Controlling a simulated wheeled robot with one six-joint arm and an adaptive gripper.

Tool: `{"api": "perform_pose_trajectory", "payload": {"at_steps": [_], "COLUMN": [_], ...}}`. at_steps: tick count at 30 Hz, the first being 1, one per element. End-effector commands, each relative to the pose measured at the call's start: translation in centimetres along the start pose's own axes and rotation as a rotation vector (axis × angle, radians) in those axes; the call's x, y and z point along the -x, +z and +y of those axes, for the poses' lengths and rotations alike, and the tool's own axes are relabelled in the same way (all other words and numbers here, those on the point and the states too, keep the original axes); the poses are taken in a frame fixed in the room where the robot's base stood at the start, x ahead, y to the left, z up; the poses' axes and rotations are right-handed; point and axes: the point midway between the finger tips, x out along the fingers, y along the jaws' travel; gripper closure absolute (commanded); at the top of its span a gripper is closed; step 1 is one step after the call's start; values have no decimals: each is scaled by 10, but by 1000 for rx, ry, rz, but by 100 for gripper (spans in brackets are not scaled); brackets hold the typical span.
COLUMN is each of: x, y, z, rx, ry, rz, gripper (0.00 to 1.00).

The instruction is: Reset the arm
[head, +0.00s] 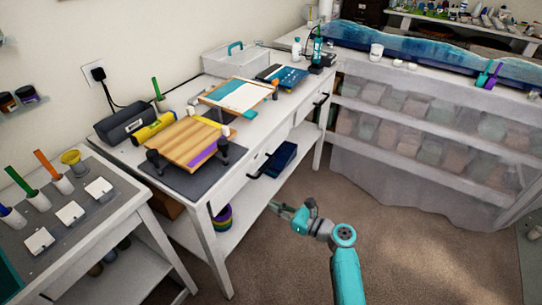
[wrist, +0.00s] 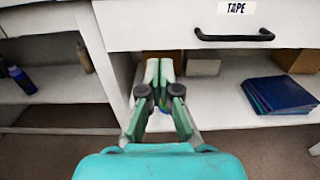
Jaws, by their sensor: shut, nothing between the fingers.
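My teal arm reaches up from the bottom of the head view. My gripper (head: 283,209) hangs over the carpet in front of the white workbench, apart from it. In the wrist view my gripper (wrist: 159,72) points at the bench's lower shelf (wrist: 220,108), below a drawer labelled TAPE (wrist: 165,25). Its fingertips are together with nothing held. A colourful item on the shelf is mostly hidden behind the fingers.
The workbench (head: 195,195) carries a wooden board (head: 185,140) on a dark mat and a white panel (head: 238,95). A blue stack (wrist: 280,94) lies on its lower shelf. A side table (head: 95,232) stands at left. Carpet (head: 420,230) is open at right.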

Motion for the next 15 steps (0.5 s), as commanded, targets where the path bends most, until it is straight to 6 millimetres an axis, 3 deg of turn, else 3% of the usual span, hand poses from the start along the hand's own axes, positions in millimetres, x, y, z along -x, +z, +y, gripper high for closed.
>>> {"api": "perform_pose_trajectory", "payload": {"at_steps": [7,11,15], "x": [6,26,59], "y": [-13,-48,-92], "z": [7,25,53], "rx": [30,124,287], "ry": [-19,-76,-148], "rz": [24,102,226], "gripper": [100,100,100]}}
